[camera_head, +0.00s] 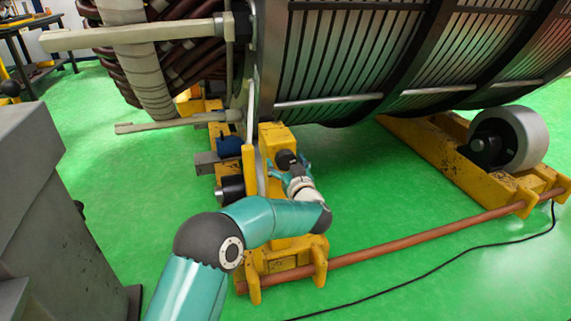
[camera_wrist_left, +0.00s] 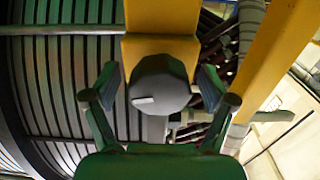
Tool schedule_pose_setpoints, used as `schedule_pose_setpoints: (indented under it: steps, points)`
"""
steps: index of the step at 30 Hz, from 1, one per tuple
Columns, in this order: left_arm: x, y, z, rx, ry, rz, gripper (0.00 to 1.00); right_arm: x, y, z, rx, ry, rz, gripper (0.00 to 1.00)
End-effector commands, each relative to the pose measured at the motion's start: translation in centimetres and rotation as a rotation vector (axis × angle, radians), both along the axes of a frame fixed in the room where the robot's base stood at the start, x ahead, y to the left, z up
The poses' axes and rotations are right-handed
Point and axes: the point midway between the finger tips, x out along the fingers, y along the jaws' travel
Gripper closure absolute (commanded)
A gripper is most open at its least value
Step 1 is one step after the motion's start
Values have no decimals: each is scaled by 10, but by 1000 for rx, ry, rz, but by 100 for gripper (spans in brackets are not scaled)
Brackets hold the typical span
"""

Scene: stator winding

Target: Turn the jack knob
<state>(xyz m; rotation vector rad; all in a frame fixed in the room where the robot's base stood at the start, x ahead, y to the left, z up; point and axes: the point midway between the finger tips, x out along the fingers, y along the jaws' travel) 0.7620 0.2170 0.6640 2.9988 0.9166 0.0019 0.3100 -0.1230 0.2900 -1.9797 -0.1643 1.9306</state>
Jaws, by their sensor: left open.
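The jack knob (camera_wrist_left: 160,85) is a dark grey round knob with a small pale mark, seen close up in the left wrist view. It sits against a yellow jack body (camera_wrist_left: 160,48). In the head view the knob (camera_head: 286,158) is a small dark shape on the yellow stand. My left gripper (camera_head: 289,167) is at the knob. Its fingers are open, one on each side of the knob, with visible gaps between them and it in the wrist view. Whether the fingertips reach the knob's depth is hard to tell. My right gripper is not in view.
A large ribbed stator (camera_head: 340,60) rests above yellow supports. A grey roller (camera_head: 520,138) stands at the right. A copper-coloured bar (camera_head: 420,240) runs low across the floor, with a black cable (camera_head: 430,275) beside it. A grey cabinet (camera_head: 40,200) is at the left. Green floor is open between.

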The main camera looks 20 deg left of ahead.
Motion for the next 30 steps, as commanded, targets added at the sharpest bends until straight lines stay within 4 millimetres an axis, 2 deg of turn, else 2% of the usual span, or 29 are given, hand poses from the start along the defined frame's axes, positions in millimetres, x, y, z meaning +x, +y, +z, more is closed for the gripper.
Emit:
schedule_pose_setpoints:
  steps: [5, 6, 15, 17, 30]
  points:
    - [0, 0, 0, 0, 0, 0, 16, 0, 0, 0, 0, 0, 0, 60]
    - [0, 0, 0, 0, 0, 0, 19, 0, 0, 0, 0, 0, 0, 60]
    - [0, 0, 0, 0, 0, 0, 69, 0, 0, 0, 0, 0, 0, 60]
    - [0, 0, 0, 0, 0, 0, 76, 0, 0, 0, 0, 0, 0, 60]
    - [0, 0, -1, -74, -50, 0, 76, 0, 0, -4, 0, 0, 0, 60]
